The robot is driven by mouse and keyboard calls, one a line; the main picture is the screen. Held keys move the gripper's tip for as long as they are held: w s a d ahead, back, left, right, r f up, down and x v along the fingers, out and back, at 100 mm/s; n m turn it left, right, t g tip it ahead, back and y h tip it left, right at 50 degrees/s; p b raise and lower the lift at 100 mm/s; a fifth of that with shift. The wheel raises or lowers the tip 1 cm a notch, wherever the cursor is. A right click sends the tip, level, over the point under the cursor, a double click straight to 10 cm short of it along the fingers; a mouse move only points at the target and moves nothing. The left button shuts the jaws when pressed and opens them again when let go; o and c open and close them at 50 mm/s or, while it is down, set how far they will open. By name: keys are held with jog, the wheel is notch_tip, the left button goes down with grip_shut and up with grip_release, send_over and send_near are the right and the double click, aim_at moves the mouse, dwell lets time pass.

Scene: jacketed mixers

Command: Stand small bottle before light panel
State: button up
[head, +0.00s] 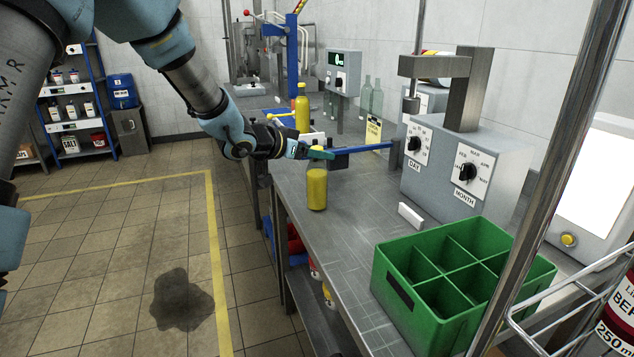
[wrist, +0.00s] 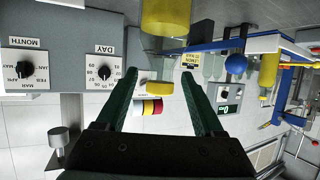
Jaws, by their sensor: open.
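The small bottle (head: 317,188), filled with yellow, stands upright on the metal bench left of the green crate. My gripper (head: 320,154) is at its top. In the wrist view, which is upside down, my gripper (wrist: 158,76) is open, with its green fingers on either side of the bottle's yellow cap (wrist: 160,88). Gaps show between cap and fingers. The bottle's yellow body (wrist: 178,15) shows at the top of that view. The light panel (head: 594,185), a bright white screen in a grey housing with a yellow button, stands at the far right.
The green divided crate (head: 440,310) and a metal post (head: 545,180) lie between bottle and panel. A grey dial stamping machine (head: 470,160) stands behind. A taller yellow bottle (head: 302,110) stands farther back. A small white block (head: 411,216) lies near the crate.

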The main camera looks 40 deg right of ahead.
jog(key=shift+d+f, duration=0.1)
jog(key=shift+d, duration=0.1)
grip_shut()
dwell(0.5)
dwell(0.8)
